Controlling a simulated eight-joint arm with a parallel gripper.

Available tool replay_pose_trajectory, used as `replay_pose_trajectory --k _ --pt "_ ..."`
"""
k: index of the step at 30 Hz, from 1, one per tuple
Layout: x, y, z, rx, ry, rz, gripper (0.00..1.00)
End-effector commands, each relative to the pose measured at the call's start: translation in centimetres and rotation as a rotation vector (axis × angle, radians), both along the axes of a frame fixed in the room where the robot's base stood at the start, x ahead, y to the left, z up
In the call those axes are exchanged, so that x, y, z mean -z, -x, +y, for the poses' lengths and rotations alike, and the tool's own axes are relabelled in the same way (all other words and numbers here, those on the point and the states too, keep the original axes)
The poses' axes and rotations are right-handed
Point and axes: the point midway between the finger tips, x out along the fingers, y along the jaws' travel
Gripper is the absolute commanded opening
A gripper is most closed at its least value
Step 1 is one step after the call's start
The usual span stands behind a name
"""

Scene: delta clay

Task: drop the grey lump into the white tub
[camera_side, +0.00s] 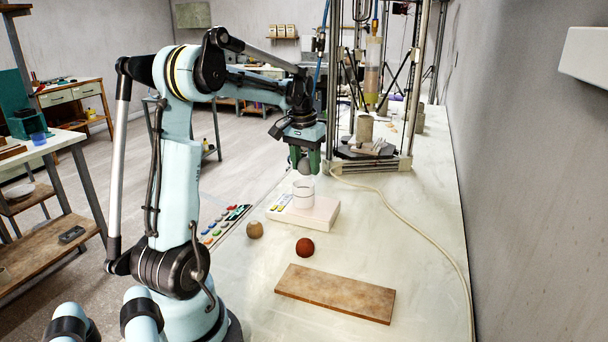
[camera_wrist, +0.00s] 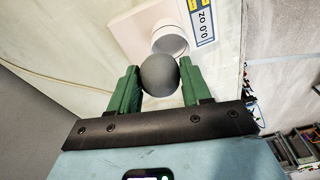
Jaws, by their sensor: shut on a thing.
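My gripper (camera_side: 307,161) is shut on the grey lump (camera_wrist: 160,74), a round dark grey ball between its green fingers. In the side view the grey lump (camera_side: 305,166) shows partly between the fingers, held above the white tub. The white tub (camera_side: 303,194) is a small open cup standing on a pale scale (camera_side: 318,214). In the wrist view the white tub (camera_wrist: 171,40) lies just beyond the lump, which hides part of its rim. The lump is apart from the tub in the side view.
A tan ball (camera_side: 255,230) and a red-brown ball (camera_side: 304,247) lie on the table in front of the scale. A flat brown board (camera_side: 335,293) lies nearer. A framed rig (camera_side: 372,163) stands behind. A pale hose (camera_side: 425,235) runs along the right.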

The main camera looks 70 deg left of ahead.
Motion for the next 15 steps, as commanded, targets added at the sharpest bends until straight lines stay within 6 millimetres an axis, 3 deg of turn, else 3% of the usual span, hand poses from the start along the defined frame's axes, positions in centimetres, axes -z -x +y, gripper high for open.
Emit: replay_pose_trajectory --k 4,5,10,15 --pt "-0.01 -0.01 0.0 0.0 0.0 0.0 0.16" --pt "-0.01 -0.01 0.0 0.0 0.0 0.0 0.51" --pt "-0.02 -0.01 0.0 0.0 0.0 0.0 0.77" --pt "-0.03 -0.01 0.0 0.0 0.0 0.0 0.78"
